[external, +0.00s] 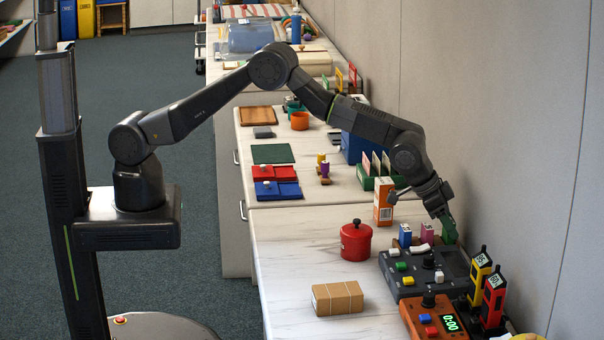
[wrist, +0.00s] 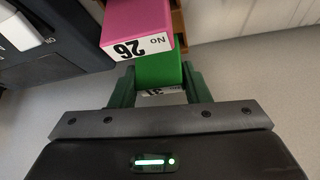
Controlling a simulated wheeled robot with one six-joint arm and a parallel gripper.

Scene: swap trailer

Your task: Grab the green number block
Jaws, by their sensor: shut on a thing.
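The green number block (wrist: 158,71) shows in the wrist view between the two fingers, with a white label reading 31 partly hidden by my gripper's bar. My gripper (wrist: 156,88) is shut on it. In the external view my gripper (external: 447,231) is at the back of the counter by the wall, behind the dark console, and the green block there is hard to tell from the green fingers. A pink number block (wrist: 136,22) labelled 26 is right beside the green one. It also shows in the external view (external: 427,233), left of my gripper.
A blue number block (external: 405,235) stands left of the pink one. The dark console (external: 408,277) with buttons and a knob is in front. A red pot (external: 356,241), an orange carton (external: 383,201) and yellow and red handheld devices (external: 479,278) stand nearby. The wall is close behind.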

